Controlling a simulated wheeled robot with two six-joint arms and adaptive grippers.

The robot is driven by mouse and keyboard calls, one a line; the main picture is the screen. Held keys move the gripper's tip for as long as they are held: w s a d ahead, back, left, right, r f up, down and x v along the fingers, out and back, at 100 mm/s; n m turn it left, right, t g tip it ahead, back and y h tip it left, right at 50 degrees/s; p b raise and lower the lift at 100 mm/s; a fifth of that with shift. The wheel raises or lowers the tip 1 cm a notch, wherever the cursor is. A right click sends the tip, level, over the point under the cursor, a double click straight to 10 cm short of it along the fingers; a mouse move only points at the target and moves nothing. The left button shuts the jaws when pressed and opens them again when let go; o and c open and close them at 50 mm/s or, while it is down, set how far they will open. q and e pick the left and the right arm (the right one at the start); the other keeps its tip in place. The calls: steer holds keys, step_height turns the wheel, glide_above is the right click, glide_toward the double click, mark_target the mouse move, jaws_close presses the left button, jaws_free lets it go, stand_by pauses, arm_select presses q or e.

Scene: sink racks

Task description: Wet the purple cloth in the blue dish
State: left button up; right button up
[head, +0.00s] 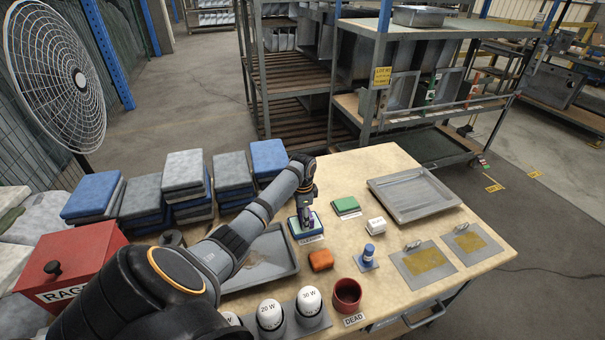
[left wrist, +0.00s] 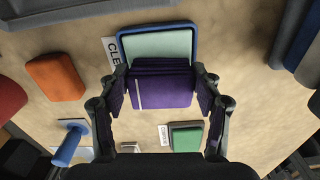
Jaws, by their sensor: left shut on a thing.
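The purple cloth (left wrist: 162,90) is a folded pad with a pale stripe, held between the fingers of my left gripper (left wrist: 160,78). The blue dish (left wrist: 193,30) has a pale green inside and lies just beyond the cloth in the left wrist view. The cloth covers the near part of the dish there; I cannot tell whether it touches the dish. In the head view my left gripper (head: 305,212) points down over the blue dish (head: 294,231), hiding much of it. My right gripper is not in view.
Near the dish lie an orange sponge (head: 321,260), a green pad (head: 346,206), a white block (head: 376,225) and a blue-handled tool (head: 369,256). A grey tray (head: 452,204) lies right, a red cup (head: 346,295) in front. Cloth stacks (head: 186,173) line the left back.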

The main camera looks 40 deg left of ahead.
arm_select(q)
steer(key=shift+f+p, duration=0.1)
steer(key=shift+p, duration=0.3)
stand_by(1.5)
step_height(320, 180, up, 7)
steer(key=p, duration=0.8)
